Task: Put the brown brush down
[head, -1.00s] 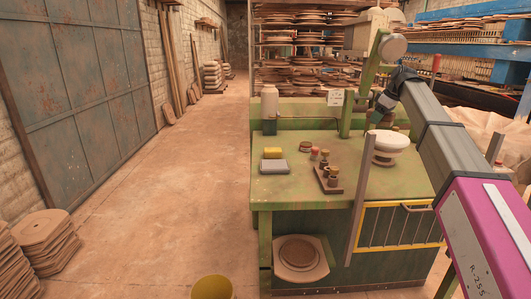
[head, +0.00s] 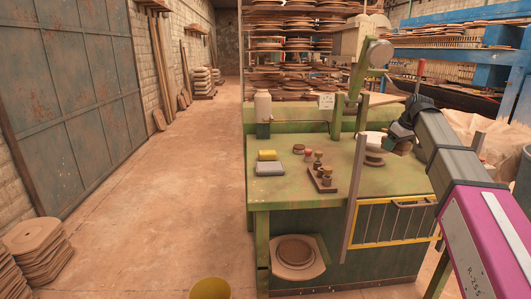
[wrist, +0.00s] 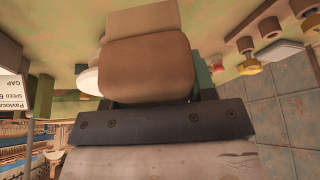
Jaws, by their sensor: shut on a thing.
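The brown brush (wrist: 146,68) fills the upper middle of the wrist view, close to the camera, with a lighter tan part (wrist: 145,18) at its far end. My gripper (head: 397,143) is shut on it, and the brush hides most of the fingers. In the head view my gripper is above the right part of the green bench top (head: 298,190), in front of the white bowl (head: 369,139). The brush cannot be made out clearly there. I cannot tell whether it touches the bench.
On the bench are a wooden tray with small stampers (head: 322,181), a yellow sponge (head: 267,155) on a grey block (head: 270,169), and a small brown disc (head: 299,149). A grey post (head: 354,200) rises at the front edge. The front left bench top is clear.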

